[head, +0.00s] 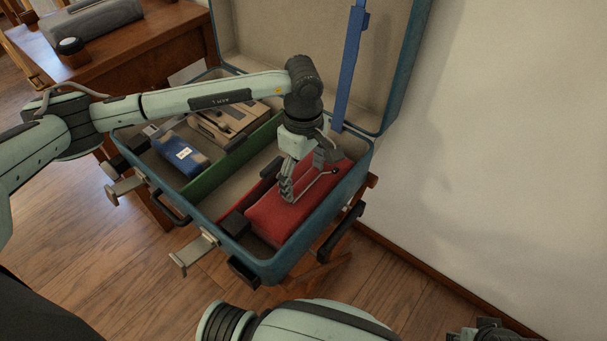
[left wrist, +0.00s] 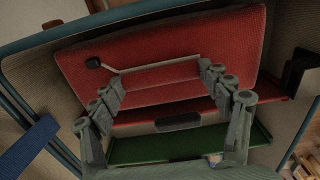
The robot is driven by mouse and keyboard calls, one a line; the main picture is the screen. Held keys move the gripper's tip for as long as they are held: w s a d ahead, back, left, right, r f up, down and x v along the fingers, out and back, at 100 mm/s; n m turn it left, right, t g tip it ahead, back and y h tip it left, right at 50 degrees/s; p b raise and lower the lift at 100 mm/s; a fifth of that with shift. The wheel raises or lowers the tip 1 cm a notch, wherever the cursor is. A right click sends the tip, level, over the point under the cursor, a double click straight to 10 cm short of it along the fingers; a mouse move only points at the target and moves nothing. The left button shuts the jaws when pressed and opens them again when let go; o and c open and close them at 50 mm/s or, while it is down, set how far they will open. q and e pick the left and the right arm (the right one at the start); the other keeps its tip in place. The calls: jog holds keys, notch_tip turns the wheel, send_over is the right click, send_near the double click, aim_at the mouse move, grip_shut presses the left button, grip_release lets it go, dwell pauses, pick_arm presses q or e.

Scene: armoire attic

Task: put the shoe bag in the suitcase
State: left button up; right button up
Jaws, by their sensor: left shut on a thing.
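The red shoe bag (head: 265,222), with a thin pale drawstring and a dark toggle, lies in the right part of the open teal suitcase (head: 287,267). My left gripper (head: 288,188) reaches down into the suitcase from above and is shut on the bag. In the left wrist view, the fingers (left wrist: 158,85) stand apart with red cloth between them, and the bag (left wrist: 190,35) fills the upper middle. The bag's underside is hidden, so I cannot tell if it rests on the suitcase floor. My right gripper (head: 482,331) is only partly visible at the bottom edge.
A green divider (head: 240,155) splits the suitcase. A blue pouch (head: 180,158) and a beige box-like item (head: 222,122) fill its left side. The raised lid (head: 320,30) carries a blue strap (head: 349,70). A wooden desk (head: 160,40) stands behind left; a wall (head: 510,140) is at right.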

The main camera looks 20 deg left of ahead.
pick_arm(q)
jog(key=shift+f, duration=0.1)
pick_arm(e)
jog(key=shift+s+f, duration=0.1)
jog(key=shift+f, duration=0.15)
pick_arm(q)
jog(key=o, duration=1.9)
jog(key=shift+c, duration=0.2)
pick_arm(e)
jog(key=shift+d+r, duration=0.2)
jog(key=shift+r, duration=0.3)
jog(key=shift+f, duration=0.1)
